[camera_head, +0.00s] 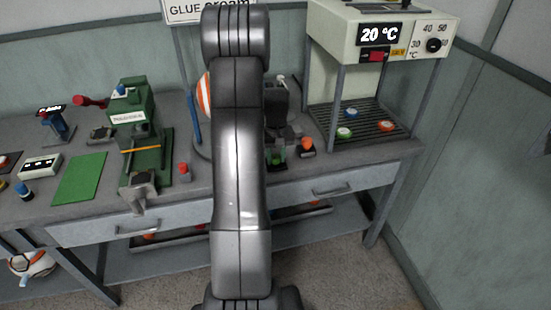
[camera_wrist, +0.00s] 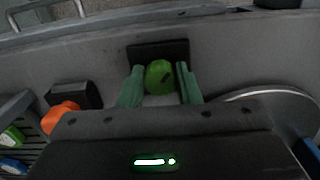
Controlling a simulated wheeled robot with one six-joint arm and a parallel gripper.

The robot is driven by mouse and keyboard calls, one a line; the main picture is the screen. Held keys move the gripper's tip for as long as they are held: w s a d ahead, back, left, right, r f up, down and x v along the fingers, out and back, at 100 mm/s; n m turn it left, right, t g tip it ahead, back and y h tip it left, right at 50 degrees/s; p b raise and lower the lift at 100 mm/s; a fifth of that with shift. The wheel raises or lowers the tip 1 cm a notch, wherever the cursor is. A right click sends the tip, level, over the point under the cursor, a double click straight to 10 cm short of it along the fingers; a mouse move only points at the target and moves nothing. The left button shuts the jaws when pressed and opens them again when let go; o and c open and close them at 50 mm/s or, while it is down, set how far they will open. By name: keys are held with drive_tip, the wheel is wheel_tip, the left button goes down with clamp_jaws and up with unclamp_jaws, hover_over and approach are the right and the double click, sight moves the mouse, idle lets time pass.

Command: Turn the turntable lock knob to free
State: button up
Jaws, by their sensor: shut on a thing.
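The turntable lock knob, a round green knob (camera_wrist: 159,77) with a dark mark on its face, sits in front of a black block (camera_wrist: 158,52) in the wrist view. My gripper (camera_wrist: 160,88) has its two green fingers closed on either side of it. In the head view my gripper (camera_head: 277,156) is low at the bench, near the front edge, and my own arm hides much of that area. The grey turntable (camera_wrist: 277,98) shows its round edge to the right in the wrist view. An orange-and-white ball (camera_head: 205,95) is partly visible behind my arm.
An orange knob (camera_wrist: 62,118) on a black block stands close to the left in the wrist view. In the head view, a heater (camera_head: 380,45) reading 20 °C stands at right over a slatted tray with several pucks. A green press (camera_head: 135,125) stands at left.

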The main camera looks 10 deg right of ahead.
sight(276, 157)
drive_tip(key=n, duration=0.4)
drive_tip(key=shift+n+b, duration=0.3)
drive_tip(key=shift+b, duration=0.1)
drive_tip(key=shift+d+n, duration=0.1)
drive_tip(key=shift+n, duration=1.7)
drive_tip(key=shift+w, duration=0.1)
drive_tip(key=o, duration=1)
wheel_tip(276, 157, up, 14)
drive_tip(key=shift+f, duration=0.1)
